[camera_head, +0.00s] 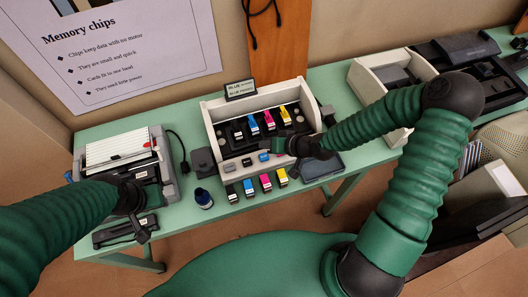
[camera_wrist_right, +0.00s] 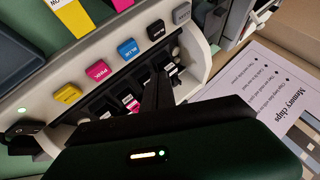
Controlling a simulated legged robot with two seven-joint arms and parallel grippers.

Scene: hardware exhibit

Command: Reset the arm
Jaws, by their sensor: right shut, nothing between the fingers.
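My right gripper (camera_head: 278,146) hangs over the front right of a white cartridge holder (camera_head: 213,125) in the head view. In the right wrist view its two black fingers (camera_wrist_right: 158,92) are together and empty, in front of the holder's slots. Whether they touch it I cannot tell. My right arm (camera_head: 405,190) is bent, coming in from the right. My left arm (camera_head: 50,225) comes in from the left, and my left gripper (camera_head: 141,228) is beside the white-topped device at the table's left; its fingers are too small and dark to judge.
Black, blue, magenta and yellow cartridges (camera_head: 268,120) stand in the holder. A dark blue bottle (camera_head: 204,199), white-topped device (camera_head: 118,150) and white bin (camera_head: 372,78) share the green table (camera_head: 330,85).

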